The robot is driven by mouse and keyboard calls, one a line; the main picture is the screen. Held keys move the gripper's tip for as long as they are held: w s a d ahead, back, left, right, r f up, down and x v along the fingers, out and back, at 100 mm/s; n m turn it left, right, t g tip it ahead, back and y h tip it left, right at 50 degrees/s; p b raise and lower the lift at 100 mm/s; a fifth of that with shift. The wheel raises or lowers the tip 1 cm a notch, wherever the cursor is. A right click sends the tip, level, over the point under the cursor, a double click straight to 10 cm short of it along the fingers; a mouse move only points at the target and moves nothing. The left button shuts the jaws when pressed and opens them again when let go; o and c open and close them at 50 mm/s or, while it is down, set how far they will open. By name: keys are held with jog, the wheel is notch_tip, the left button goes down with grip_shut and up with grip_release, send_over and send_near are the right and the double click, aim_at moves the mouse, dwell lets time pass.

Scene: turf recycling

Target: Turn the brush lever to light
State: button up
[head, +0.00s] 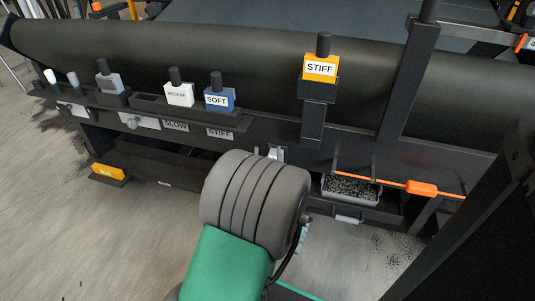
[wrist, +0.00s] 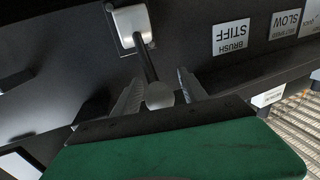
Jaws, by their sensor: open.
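The brush lever has a pale metal base (wrist: 131,22), a thin black rod and a round grey knob (wrist: 158,96). In the wrist view the rod slants down from the base, and the knob sits between my two fingers. My gripper (wrist: 157,90) is open around the knob, and I cannot tell if either finger touches it. An upside-down label reading BRUSH STIFF (wrist: 232,33) is right of the lever. In the head view the lever's base (head: 276,153) shows just above my grey wrist, which hides the knob and my fingers.
In the head view, a shelf holds white and blue SOFT (head: 218,98) blocks, and a yellow STIFF block (head: 320,67) stands higher. A tray of dark granules (head: 350,190) and an orange-gripped rod (head: 421,188) are right of my wrist.

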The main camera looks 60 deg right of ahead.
jog(key=shift+c, duration=0.4)
grip_shut()
dwell(1.0)
